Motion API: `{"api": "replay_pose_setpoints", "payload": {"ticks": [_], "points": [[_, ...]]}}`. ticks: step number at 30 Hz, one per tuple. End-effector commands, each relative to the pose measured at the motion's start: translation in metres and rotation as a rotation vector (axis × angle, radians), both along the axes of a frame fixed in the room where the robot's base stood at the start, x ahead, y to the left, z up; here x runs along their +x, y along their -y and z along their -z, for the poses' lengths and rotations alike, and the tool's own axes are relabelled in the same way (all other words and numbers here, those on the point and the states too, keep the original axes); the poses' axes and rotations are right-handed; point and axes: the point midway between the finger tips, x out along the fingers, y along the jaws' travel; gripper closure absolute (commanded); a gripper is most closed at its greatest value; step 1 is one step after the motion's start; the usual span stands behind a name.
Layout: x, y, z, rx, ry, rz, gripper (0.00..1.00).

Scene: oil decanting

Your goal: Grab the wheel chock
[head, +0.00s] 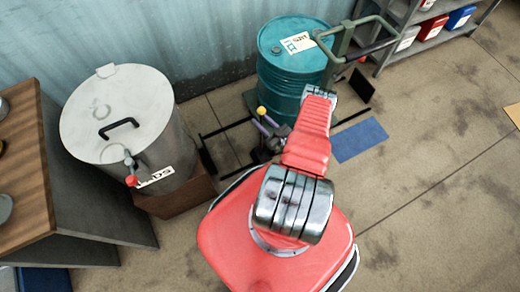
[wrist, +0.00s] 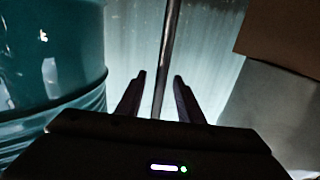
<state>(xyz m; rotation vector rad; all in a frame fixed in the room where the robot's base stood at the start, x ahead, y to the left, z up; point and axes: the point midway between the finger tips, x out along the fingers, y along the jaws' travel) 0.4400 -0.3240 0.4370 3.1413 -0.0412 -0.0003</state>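I cannot make out a wheel chock for certain in either view. My gripper (head: 267,124) is low beside the teal drum (head: 290,62) in the head view, with a yellow knob (head: 262,110) close to its fingers. In the wrist view my gripper (wrist: 159,75) has its two dark fingers apart. A thin metal rod (wrist: 168,35) shows between and beyond them; I cannot tell whether it touches either finger. The teal drum (wrist: 45,60) fills the left side of the wrist view. My arm hides part of the floor before the drum.
A lidded grey vat (head: 118,105) stands on a brown base (head: 178,198) at left, beside a wooden-topped bench (head: 22,165). A green trolley frame (head: 345,42) adjoins the drum.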

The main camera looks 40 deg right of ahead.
Motion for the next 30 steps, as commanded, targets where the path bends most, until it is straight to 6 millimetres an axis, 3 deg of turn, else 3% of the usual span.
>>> {"api": "replay_pose_setpoints", "payload": {"ticks": [3, 17, 30], "points": [[-0.0001, -0.0001, 0.0000, 0.000, 0.000, 0.000, 0.67], [0.0000, -0.0002, 0.0000, 0.000, 0.000, -0.001, 0.99], [0.0002, -0.0006, 0.0000, 0.000, 0.000, -0.001, 1.00]]}}
